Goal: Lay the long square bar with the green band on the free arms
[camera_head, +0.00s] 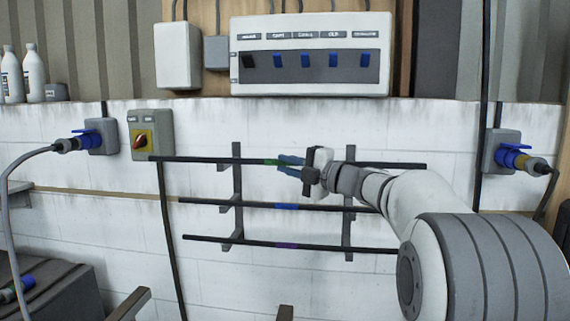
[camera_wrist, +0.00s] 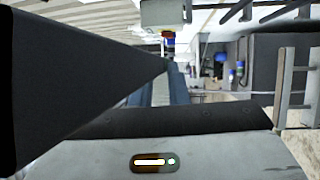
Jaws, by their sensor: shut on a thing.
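The long dark square bar with the green band (camera_head: 272,161) lies roughly level across the top of the wall rack (camera_head: 237,185) in the head view. My gripper (camera_head: 282,164), with blue fingers, is shut on it at the right side of the band. The bar is at the height of the top pair of arms (camera_head: 223,167); I cannot tell whether it touches them. A bar with a blue band (camera_head: 287,206) lies on the middle arms, and one with a purple band (camera_head: 287,245) on the lowest. In the wrist view a large dark shape fills the left; the grip is unclear there.
A switch box with a red knob (camera_head: 140,141) sits just behind the bar's left end. A breaker panel (camera_head: 311,55) hangs above. My arm covers the right part of the rack.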

